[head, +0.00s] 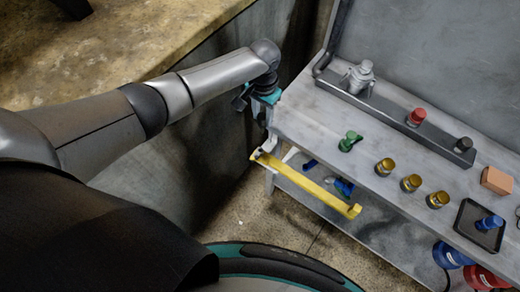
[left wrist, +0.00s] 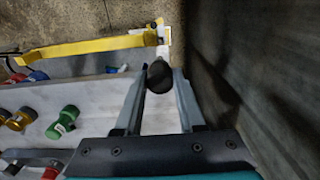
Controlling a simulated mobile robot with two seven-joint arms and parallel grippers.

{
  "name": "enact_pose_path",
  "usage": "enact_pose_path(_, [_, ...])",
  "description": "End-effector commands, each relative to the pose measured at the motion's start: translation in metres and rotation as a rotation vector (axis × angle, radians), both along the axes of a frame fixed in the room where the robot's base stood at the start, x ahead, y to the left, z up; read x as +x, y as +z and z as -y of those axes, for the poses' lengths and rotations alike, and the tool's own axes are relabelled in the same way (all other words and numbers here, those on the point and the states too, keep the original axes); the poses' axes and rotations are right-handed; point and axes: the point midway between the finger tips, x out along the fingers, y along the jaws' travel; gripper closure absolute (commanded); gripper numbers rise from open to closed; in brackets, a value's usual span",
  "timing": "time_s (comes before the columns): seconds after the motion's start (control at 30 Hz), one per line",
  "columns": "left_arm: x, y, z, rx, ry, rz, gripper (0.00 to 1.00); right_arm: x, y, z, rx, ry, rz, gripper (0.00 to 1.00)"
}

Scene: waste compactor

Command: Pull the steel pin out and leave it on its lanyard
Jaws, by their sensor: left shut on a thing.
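My left gripper (head: 263,110) points down at the near left corner of the bench. In the left wrist view its two fingers (left wrist: 159,90) are shut on a dark round knob (left wrist: 160,77). A pale, narrow piece (left wrist: 162,51) shows just beyond the knob, by the end of a yellow bar (left wrist: 95,46). The yellow bar also shows in the head view (head: 310,187), sticking out along the bench's front below the gripper. I cannot make out the steel pin's shaft or the lanyard for certain. My right gripper is not in view.
The grey bench (head: 312,118) holds a green knob (head: 350,141), several yellow-topped pieces, a dark rail (head: 390,113), a cardboard box (head: 497,180) and a black tray (head: 465,229). A concrete wall (head: 215,150) stands close left of the gripper. The floor before the bench is clear.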

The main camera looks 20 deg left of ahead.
Motion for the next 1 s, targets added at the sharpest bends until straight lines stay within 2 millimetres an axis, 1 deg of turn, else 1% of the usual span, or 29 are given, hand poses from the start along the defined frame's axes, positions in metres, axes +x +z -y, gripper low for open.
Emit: enact_pose_path(1.0, [0.028,-0.001,0.03,0.001,0.0,0.001,1.0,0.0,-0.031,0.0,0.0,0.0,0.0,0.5])
